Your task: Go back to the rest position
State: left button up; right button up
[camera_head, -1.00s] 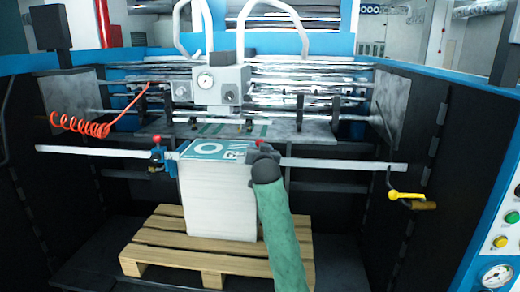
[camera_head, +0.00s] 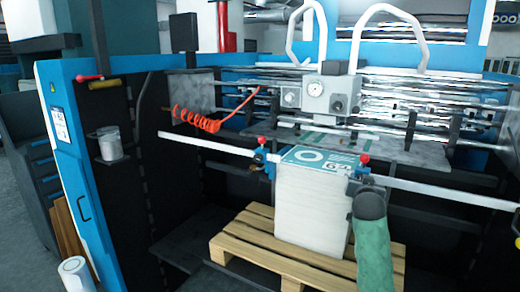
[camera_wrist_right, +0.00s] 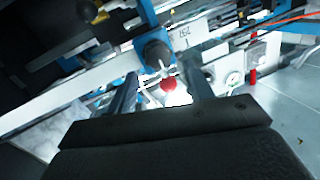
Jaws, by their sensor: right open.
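My right arm, in a green sleeve, comes up from the bottom right of the head view. Its gripper (camera_head: 361,177) is at the right clamp with the red knob (camera_head: 365,158), at the near right corner of the paper stack (camera_head: 305,215). In the right wrist view the two dark fingers of the gripper (camera_wrist_right: 160,80) stand apart, and the red knob (camera_wrist_right: 168,85) shows between them. Whether the fingers touch the clamp cannot be told. My left gripper is not in view.
The stack stands on a wooden pallet (camera_head: 235,245) below a long metal bar (camera_head: 210,146). A left clamp (camera_head: 260,153) sits on the bar. A red coiled hose (camera_head: 197,120) hangs behind. A blue machine wall (camera_head: 75,170) with a metal cup (camera_head: 109,145) stands at left.

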jog(key=s+a+f+n+g+y, duration=0.2)
jog(key=s+a+f+g, duration=0.15)
jog(key=s+f, duration=0.9)
jog(key=s+a+f+n+g+y, duration=0.1)
jog(key=s+a+f+n+g, duration=0.3)
jog(key=s+f, duration=0.85)
jog(key=s+a+f+n+g+y, duration=0.1)
jog(key=s+a+f+g, duration=0.15)
jog(key=s+f, duration=0.45)
jog(key=s+a+f+g+y, duration=0.1)
jog(key=s+a+f, duration=0.2)
jog(key=s, duration=0.8)
jog(key=s+a+f+n+g+y, duration=0.1)
jog(key=s+a+f+g, duration=0.2)
jog(key=s, duration=0.6)
jog(key=s+a+f, duration=0.1)
jog(key=a+f, duration=0.1)
jog(key=f, duration=1.2)
jog(key=s+a+f, duration=0.1)
jog(key=a+f, duration=0.2)
jog(key=f, duration=1)
jog(key=shift+f+g, duration=0.3)
jog(key=shift+f, duration=0.05)
jog(key=shift+s+y, duration=0.15)
jog(key=shift+y, duration=0.15)
